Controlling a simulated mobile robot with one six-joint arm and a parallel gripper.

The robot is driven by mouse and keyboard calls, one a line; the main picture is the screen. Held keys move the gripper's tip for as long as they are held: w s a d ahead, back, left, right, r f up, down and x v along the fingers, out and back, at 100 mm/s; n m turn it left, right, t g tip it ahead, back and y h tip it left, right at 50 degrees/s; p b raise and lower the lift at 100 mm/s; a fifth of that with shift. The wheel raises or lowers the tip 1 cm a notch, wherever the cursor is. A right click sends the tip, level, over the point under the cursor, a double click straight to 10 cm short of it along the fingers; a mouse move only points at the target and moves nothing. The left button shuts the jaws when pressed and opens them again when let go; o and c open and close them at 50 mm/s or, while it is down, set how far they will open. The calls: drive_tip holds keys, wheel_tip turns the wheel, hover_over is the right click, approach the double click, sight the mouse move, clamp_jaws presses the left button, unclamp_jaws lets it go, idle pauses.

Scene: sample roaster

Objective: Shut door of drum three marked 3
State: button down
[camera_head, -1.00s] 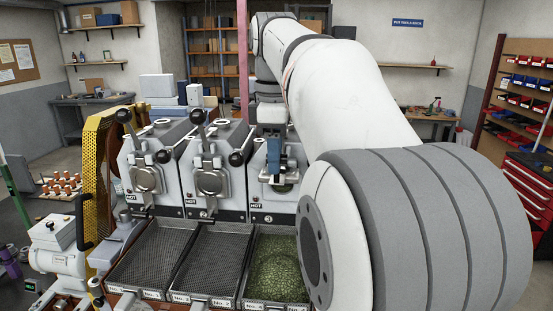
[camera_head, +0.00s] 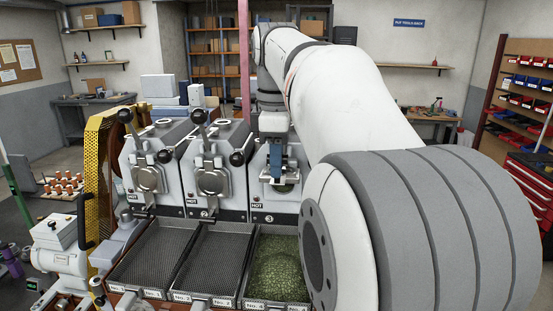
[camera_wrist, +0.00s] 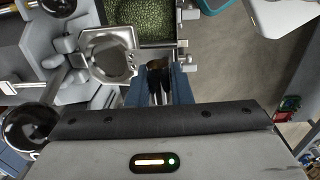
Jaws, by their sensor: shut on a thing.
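Drum three (camera_head: 260,160) is the rightmost roaster drum, with a "3" plate (camera_head: 268,218) below it. My gripper (camera_head: 281,180) is in front of it and hides much of its front. In the wrist view, a square metal door (camera_wrist: 108,56) with a round recess lies left of my gripper (camera_wrist: 158,92). The blue fingers are shut on a dark, brownish piece by the door's edge, which looks like its handle. The exact door angle is hard to tell.
A tray of green beans (camera_head: 281,262) sits below drum three. Two empty mesh trays (camera_head: 153,258) lie left of it, under drums one (camera_head: 147,150) and two (camera_head: 212,150). Levers with black knobs (camera_head: 199,116) stick up there. My arm covers the right side.

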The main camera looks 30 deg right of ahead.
drive_tip(key=shift+f+b, duration=0.15)
drive_tip(key=shift+b, duration=0.15)
drive_tip(key=b, duration=0.1)
drive_tip(key=f+b, duration=0.1)
drive_tip(key=t+b, duration=0.1)
drive_tip(key=shift+s+a+f+h, duration=0.25)
drive_tip(key=shift+s+f+h, duration=0.05)
drive_tip(key=shift+f, duration=0.05)
wheel_tip(320, 180, down, 13)
drive_tip(key=t+h+b, duration=0.5)
drive_tip(key=t+b, duration=0.2)
drive_tip(key=b, duration=1.7)
drive_tip(key=shift+w+d+r+t, duration=0.15)
drive_tip(key=shift+w+d+t, duration=0.05)
drive_tip(key=shift+t, duration=0.1)
drive_tip(key=c, duration=1.3)
unclamp_jaws()
drive_tip(key=shift+c, duration=0.2)
